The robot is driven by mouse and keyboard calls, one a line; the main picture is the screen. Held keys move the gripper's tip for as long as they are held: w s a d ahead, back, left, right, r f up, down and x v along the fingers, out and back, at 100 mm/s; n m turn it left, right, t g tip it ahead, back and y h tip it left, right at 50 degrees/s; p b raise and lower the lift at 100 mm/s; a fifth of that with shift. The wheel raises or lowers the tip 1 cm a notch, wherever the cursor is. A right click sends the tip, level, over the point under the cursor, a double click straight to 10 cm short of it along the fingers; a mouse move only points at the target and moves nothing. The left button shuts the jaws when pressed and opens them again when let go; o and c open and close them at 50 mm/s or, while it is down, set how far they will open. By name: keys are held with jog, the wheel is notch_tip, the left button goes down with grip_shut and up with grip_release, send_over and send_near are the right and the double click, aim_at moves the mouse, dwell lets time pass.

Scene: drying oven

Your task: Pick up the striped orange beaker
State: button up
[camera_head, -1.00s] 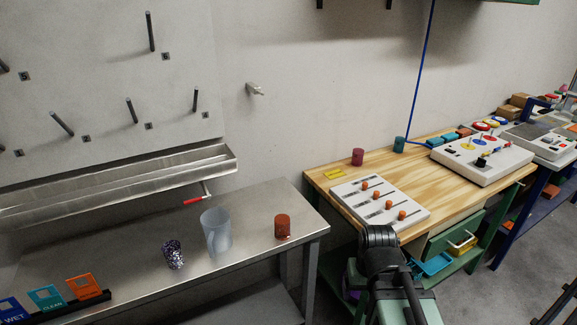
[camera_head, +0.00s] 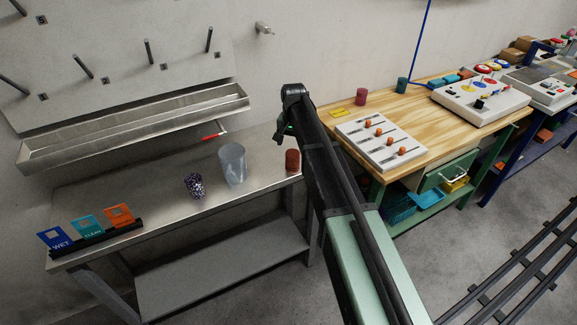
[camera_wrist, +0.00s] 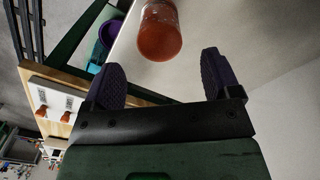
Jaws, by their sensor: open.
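The orange beaker (camera_head: 292,161) stands upright near the right end of the steel table (camera_head: 262,190). Its stripes are hard to make out. In the wrist view the orange beaker (camera_wrist: 159,35) lies just ahead of the fingertips, roughly midway between them and not touching either. My gripper (camera_wrist: 161,62) is open and empty, with two dark ribbed fingers apart. In the head view my gripper (camera_head: 283,132) hangs above and slightly behind the beaker, with its fingers mostly hidden by my arm.
A translucent jug (camera_head: 233,165) and a speckled dark cup (camera_head: 194,185) stand left of the beaker. A sign rack (camera_head: 98,238) sits at the table's left. A steel trough (camera_head: 140,125) hangs behind. The wooden bench (camera_head: 415,108) with a slider panel (camera_head: 380,141) is to the right.

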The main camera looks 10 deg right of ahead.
aim_at(293, 153)
notch_tip(293, 153, down, 8)
jog(key=b, duration=0.6)
jog(key=shift+s+a, duration=0.1)
jog(key=shift+s, duration=0.05)
jog(key=shift+r, duration=0.25)
jog(key=c, duration=1.1)
